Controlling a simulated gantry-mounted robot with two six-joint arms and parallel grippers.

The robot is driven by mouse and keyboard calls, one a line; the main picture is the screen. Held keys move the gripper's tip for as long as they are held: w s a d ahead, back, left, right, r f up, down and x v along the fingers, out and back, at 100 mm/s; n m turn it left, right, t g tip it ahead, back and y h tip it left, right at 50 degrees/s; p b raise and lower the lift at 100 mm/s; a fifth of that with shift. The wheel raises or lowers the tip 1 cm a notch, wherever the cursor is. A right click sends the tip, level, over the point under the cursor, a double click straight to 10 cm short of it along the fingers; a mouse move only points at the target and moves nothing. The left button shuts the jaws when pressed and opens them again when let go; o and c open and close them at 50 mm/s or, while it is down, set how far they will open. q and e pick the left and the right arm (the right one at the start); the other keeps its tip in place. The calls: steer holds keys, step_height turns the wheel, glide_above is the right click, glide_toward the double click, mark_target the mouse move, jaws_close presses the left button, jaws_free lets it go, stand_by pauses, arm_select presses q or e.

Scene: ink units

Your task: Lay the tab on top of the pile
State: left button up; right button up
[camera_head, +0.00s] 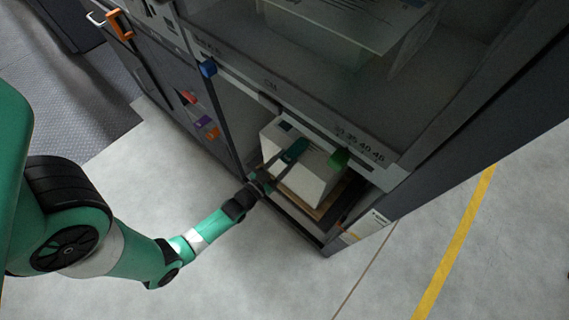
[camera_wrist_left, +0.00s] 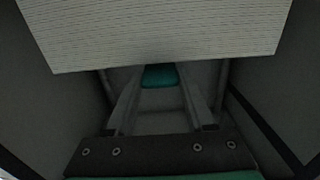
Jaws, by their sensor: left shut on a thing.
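The pile (camera_head: 306,179) is a white block of stacked sheets low in the cabinet's open bay. In the left wrist view the finely lined sheet edges of the pile (camera_wrist_left: 160,32) fill the top. My left gripper (camera_head: 283,160) reaches into the bay from the left and is shut on the teal tab (camera_head: 294,149). The tab appears over the pile's upper face; I cannot tell whether they touch. The tab (camera_wrist_left: 159,76) also shows between the fingertips in the left wrist view, its far end cut off at the pile's edge. My right gripper is in neither view.
The bay has dark side walls and a dark front edge. A green clip (camera_head: 339,158) sits on the cabinet frame just right of the pile. A blue clip (camera_head: 208,68) and coloured handles are on the cabinet front. The grey floor (camera_head: 290,270) in front is clear.

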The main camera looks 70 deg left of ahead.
arm_select(q)
steer(key=shift+f, duration=0.25)
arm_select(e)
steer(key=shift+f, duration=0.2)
arm_select(q)
steer(key=shift+f, duration=0.3)
steer(key=o, duration=1.3)
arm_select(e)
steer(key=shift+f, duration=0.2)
arm_select(q)
steer(key=shift+r, duration=0.2)
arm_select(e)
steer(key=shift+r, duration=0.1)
